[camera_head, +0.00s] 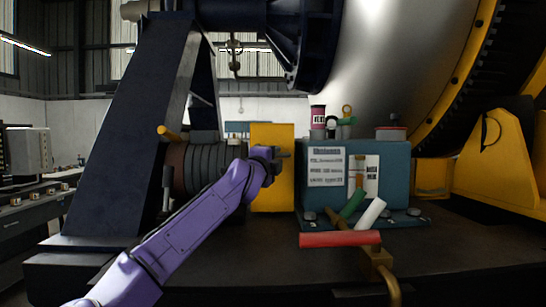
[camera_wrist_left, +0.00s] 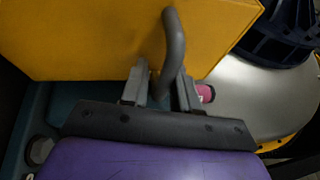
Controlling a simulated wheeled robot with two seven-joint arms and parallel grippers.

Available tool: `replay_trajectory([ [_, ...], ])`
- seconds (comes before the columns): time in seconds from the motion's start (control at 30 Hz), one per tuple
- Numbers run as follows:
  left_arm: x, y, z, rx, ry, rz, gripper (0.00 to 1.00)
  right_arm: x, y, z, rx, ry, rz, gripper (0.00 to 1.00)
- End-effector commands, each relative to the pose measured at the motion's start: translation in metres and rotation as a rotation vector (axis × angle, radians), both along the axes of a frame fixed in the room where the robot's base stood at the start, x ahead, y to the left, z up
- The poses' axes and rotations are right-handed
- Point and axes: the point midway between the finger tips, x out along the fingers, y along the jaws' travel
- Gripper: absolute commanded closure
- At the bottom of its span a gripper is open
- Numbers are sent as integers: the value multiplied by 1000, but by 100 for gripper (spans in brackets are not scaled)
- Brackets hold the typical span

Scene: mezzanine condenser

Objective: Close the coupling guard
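The coupling guard appears to be the yellow panel (camera_head: 272,190), upright between the dark ribbed cylinder and the teal box. In the left wrist view the yellow panel (camera_wrist_left: 95,40) fills the upper left, with a curved grey handle (camera_wrist_left: 175,45) on it. My left gripper (camera_head: 280,154) is in front of the panel's upper part. In the wrist view its two fingers (camera_wrist_left: 160,88) are apart, with the handle's lower end between them. I see no clear grip on the handle. My right gripper is not in view.
The ribbed cylinder (camera_head: 207,167) lies left of the panel, beside a dark slanted support (camera_head: 140,140). The teal box (camera_head: 395,165) stands to the right. Red (camera_head: 340,239), green and white cylindrical pieces are in front of it. A brass-coloured pipe (camera_head: 384,268) rises at the front.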

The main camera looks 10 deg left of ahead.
Motion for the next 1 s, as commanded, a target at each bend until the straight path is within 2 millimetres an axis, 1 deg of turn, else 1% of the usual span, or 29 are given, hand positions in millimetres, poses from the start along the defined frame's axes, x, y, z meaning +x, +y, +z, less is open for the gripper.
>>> replay_trajectory([
  [0.17, 1, 2, -2, -2, 3, 3, 75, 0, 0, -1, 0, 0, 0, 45],
  [0.27, -4, 3, -5, -1, 1, 3, 75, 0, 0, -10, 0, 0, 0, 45],
  [0.37, -18, 6, -12, -1, -2, 2, 75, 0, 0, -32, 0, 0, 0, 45],
  [0.5, -51, 14, -19, 0, -4, 4, 75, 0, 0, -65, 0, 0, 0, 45],
  [0.63, -80, 19, -21, 0, -3, 4, 75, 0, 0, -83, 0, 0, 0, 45],
  [0.7, -91, 21, -19, 0, -3, 4, 75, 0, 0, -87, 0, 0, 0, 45],
  [0.8, -101, 22, -19, 0, -1, 3, 75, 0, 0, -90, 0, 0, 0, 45],
  [1.0, -104, 23, -16, 0, -1, 4, 75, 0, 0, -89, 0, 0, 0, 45],
])
